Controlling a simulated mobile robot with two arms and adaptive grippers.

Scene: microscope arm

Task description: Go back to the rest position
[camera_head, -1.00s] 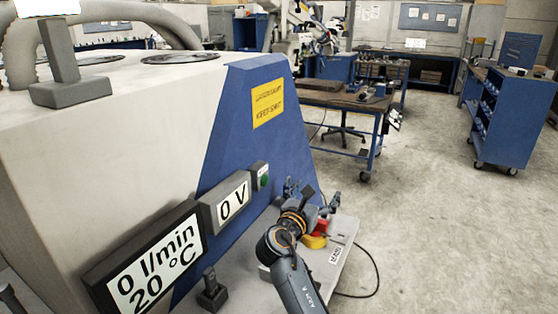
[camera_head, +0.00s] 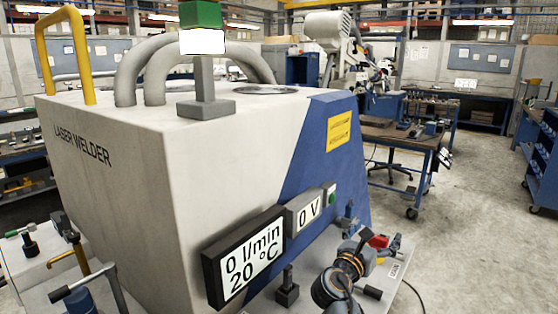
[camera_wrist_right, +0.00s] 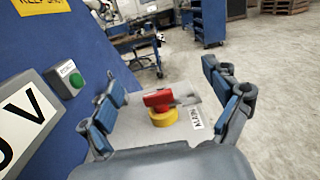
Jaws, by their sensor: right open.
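My right gripper (camera_head: 362,230) is at the lower right of the head view, by the blue side of the laser welder (camera_head: 120,190). In the right wrist view my right gripper (camera_wrist_right: 172,95) has its two blue-padded fingers spread wide, with nothing held between them. A red and yellow rotary switch (camera_wrist_right: 162,108) on a pale ledge shows beyond the fingers, apart from them. The switch's red part (camera_head: 379,241) also shows just right of the gripper in the head view. My left gripper is not in view.
The welder's panel has a flow and temperature display (camera_head: 245,262), a voltage display (camera_head: 305,211) and a green button (camera_wrist_right: 77,80). A black lever (camera_head: 287,287) stands below. Handled valves (camera_head: 85,278) are at lower left. Open floor lies right; a workbench (camera_head: 395,135) stands behind.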

